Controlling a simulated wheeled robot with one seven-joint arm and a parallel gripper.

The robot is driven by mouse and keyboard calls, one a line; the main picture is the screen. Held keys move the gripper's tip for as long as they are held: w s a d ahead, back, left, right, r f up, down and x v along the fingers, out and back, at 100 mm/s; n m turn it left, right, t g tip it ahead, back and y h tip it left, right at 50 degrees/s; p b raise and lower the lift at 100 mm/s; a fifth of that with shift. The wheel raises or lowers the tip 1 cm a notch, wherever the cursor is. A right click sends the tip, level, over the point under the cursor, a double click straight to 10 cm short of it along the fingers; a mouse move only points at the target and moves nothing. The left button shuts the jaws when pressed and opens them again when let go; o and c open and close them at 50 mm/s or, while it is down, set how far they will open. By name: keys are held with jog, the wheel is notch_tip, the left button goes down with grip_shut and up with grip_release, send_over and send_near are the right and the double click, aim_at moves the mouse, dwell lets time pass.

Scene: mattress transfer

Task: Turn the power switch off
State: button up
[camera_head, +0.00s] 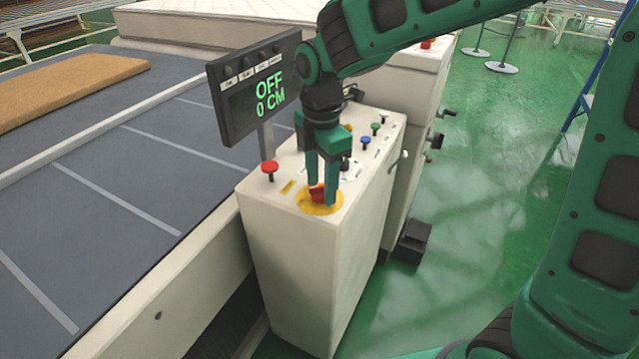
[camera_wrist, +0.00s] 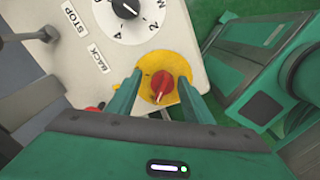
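The power switch is a red rotary knob (camera_head: 316,193) on a round yellow plate (camera_head: 322,209), at the near end of the console's top. In the wrist view the red knob (camera_wrist: 162,84) sits on its yellow plate, with its pale pointer mark toward the bottom of the picture. My gripper (camera_head: 320,198) points down over the knob. Its green fingers are apart, one on each side of the knob in the wrist view (camera_wrist: 158,92). Contact with the knob cannot be told. The display (camera_head: 257,88) reads "OFF" and "0 CM".
A numbered dial (camera_wrist: 128,12) lies beyond the knob. A conveyor bed (camera_head: 95,190) with a tan mattress (camera_head: 70,87) runs along the left.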

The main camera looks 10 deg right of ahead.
jog(key=shift+s+a, duration=0.1)
jog(key=shift+s, duration=0.1)
notch_tip(320, 180, up, 11)
jog(key=shift+f, duration=0.15)
dwell(0.4)
jog(key=shift+w, duration=0.1)
jog(key=s+d+f+m, duration=0.1)
jog(key=s+d+m, duration=0.2)
jog(key=d+m, duration=0.55)
jog(key=s+d+f+m, duration=0.2)
jog(key=s+d+m, duration=0.25)
jog(key=d, duration=0.75)
jog(key=s+d+f+m, duration=0.3)
jog(key=s+d+m, duration=0.3)
jog(key=s+m, duration=0.2)
jog(key=s+d+f+m, duration=0.3)
jog(key=s+d+m, duration=0.2)
jog(key=s+m, duration=0.2)
jog(key=shift+s+d+f+m, duration=0.15)
jog(key=shift+s+d+m, duration=0.2)
jog(key=shift+m, duration=0.05)
